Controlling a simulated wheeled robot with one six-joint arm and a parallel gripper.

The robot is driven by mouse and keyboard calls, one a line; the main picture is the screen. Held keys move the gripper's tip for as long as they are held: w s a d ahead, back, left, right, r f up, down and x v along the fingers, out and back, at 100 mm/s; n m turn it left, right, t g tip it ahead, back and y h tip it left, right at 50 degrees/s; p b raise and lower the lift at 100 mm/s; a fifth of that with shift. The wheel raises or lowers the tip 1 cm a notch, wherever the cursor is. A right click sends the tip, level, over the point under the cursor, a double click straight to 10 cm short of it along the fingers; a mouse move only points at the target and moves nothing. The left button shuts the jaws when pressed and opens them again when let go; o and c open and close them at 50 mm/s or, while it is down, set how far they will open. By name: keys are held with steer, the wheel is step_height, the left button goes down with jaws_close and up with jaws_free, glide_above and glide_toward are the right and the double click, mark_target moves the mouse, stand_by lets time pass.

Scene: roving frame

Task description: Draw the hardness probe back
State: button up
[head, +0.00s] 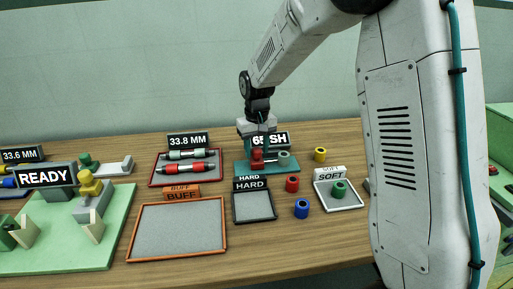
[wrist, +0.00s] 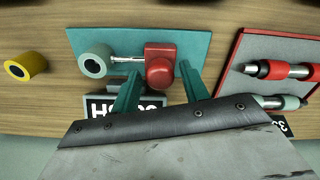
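The hardness tester has a teal base (wrist: 85,42). On it stands a red probe block with a round red knob (wrist: 160,72), and a thin metal rod (wrist: 127,59) runs from the block to a grey-green ring (wrist: 95,62). The rod's tip appears to meet the ring. In the head view the red probe (head: 257,159) is small, beneath my arm's end. My gripper (wrist: 159,72) is open, one teal finger on each side of the knob with small gaps. The tester's display (head: 272,139) reads about 65 SH, its middle partly covered.
HARD tray (head: 254,219) is empty; SOFT tray (head: 325,207) holds a green ring. Red (head: 292,184), blue (head: 301,208) and yellow (head: 320,154) rings stand loose nearby. A red-rimmed tray (head: 152,183) with two gauges and a BUFF tray (head: 131,255) lie left.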

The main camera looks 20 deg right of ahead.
jaws_close()
steer(key=shift+w+a, duration=0.25)
steer(key=shift+a, duration=0.95)
steer(key=shift+w+a, duration=0.25)
steer(key=shift+a, duration=0.95)
jaws_free()
steer(key=shift+a, duration=0.1)
steer(key=o, duration=0.3)
steer(key=shift+a, duration=0.15)
steer(key=shift+d+r, duration=0.1)
steer(key=shift+d, duration=0.1)
